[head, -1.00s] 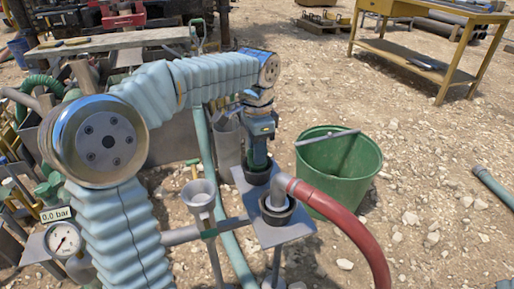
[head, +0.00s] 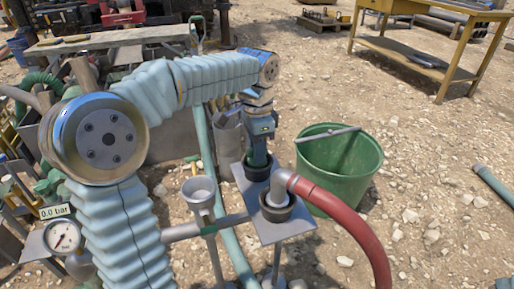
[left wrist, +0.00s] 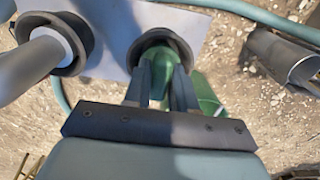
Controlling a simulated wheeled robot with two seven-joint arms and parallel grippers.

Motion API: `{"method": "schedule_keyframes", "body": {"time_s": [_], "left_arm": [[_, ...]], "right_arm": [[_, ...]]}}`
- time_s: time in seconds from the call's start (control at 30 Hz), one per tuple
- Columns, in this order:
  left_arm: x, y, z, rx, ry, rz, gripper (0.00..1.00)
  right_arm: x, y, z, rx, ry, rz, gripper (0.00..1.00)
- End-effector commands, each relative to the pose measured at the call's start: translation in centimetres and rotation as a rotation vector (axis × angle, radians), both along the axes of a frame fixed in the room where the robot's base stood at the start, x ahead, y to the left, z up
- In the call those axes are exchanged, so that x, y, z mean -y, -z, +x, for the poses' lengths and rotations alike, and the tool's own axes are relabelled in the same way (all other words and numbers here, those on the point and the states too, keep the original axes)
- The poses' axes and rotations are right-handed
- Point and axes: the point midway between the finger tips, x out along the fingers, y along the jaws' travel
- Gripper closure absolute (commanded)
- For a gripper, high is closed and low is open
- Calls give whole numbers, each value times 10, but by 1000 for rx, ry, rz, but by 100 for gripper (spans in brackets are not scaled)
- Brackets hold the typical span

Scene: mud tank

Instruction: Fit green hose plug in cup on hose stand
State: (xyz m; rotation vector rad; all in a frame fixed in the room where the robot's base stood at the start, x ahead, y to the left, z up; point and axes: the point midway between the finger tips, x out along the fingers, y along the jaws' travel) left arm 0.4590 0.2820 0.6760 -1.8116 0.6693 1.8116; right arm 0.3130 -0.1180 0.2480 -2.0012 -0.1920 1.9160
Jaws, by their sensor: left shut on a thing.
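The hose stand's grey plate (head: 287,228) carries two dark cups. The front cup (head: 277,208) holds a grey pipe end with a red hose (head: 350,218). My left gripper (head: 257,158) points down over the rear cup (head: 257,173). In the left wrist view, its two fingers (left wrist: 160,78) are shut on the green hose plug (left wrist: 153,62). The plug is within the rim of the rear cup (left wrist: 178,42). How deep it sits cannot be told, as the fingers hide part of it. My right gripper is not in view.
A green bucket (head: 340,165) stands right behind the stand. A grey funnel (head: 198,192) is left of it. A pressure gauge (head: 63,236) reading 0.0 bar is at lower left. A yellow bench (head: 440,55) stands far off. Stony ground at right is mostly clear.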

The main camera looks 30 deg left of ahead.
Motion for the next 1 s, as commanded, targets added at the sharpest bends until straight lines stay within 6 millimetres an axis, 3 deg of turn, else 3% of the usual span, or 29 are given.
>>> {"method": "schedule_keyframes", "body": {"time_s": [0.2,0.23,0.4,0.7,0.83,1.0], "left_arm": [[0,4,0,0,0,0,100],[0,3,0,0,0,0,70],[0,3,0,0,0,0,45],[0,3,0,0,0,0,45],[0,3,0,0,0,0,45],[0,-41,1,5,-1,0,45]], "right_arm": [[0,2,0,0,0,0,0],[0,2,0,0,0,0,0],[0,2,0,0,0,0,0],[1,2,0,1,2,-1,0],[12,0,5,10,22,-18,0],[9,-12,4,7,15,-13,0]]}}
